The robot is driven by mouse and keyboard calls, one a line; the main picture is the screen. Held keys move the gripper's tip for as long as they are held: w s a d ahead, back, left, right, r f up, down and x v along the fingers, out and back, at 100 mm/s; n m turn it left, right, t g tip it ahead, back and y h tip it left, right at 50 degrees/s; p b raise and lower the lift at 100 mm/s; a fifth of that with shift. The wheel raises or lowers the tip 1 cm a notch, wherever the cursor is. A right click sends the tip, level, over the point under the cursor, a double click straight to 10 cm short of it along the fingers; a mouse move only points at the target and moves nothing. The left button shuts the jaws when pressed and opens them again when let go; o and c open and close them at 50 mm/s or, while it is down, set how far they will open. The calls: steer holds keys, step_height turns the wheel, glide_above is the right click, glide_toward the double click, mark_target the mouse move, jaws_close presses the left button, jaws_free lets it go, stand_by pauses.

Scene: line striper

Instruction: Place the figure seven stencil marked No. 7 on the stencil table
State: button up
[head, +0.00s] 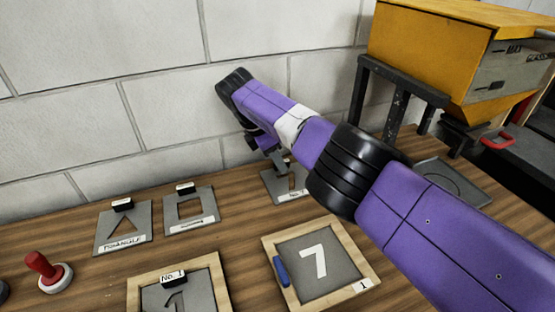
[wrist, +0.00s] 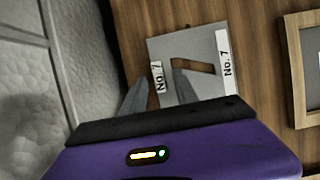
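The figure seven stencil (head: 271,185) is a grey plate with a seven-shaped cut-out, lying on the wooden bench near the wall, partly hidden by my arm. In the wrist view the stencil (wrist: 205,52) shows two white "No. 7" labels, one on the small tab at its left edge. My gripper (head: 277,160) is low over the stencil's far edge. In the wrist view my gripper (wrist: 162,76) has its two fingers apart, one on each side of the tab, with a gap visible by the right finger. I cannot tell for certain which surface is the stencil table.
A No. 1 stencil (head: 190,291) sits in a wooden frame at the front. Beside it is a framed panel (head: 292,243) with a white 7. A red knob (head: 42,267) and yellow machine (head: 435,45) flank these.

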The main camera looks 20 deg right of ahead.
steer(key=v, duration=1.2)
steer(key=shift+r, duration=0.15)
